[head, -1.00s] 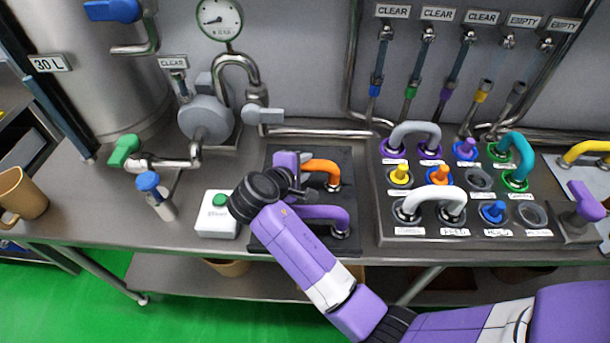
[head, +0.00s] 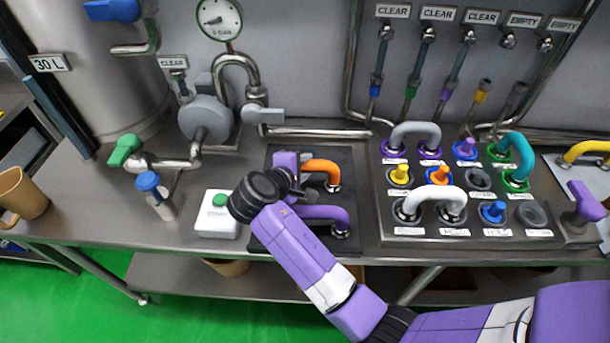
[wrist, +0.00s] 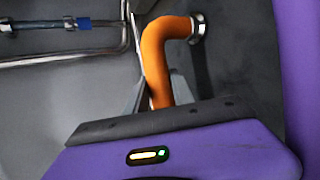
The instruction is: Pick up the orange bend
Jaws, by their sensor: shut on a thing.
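The orange bend (head: 322,167) is a curved orange pipe with metal end fittings, on the dark mat (head: 262,232) in the middle of the bench. In the wrist view the orange bend (wrist: 163,50) runs down between my fingers, with one metal end showing at the upper right. My gripper (wrist: 162,95) is shut on it. In the head view my gripper (head: 303,165) reaches the bend's left part, and my wrist hides that end. I cannot tell whether the bend is clear of the mat.
A purple bend (head: 325,213) lies close in front on the same mat. A white box with a green button (head: 217,215) stands to the left. The port panel (head: 385,238) with grey, white and teal bends is to the right. Pump and pipes stand behind.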

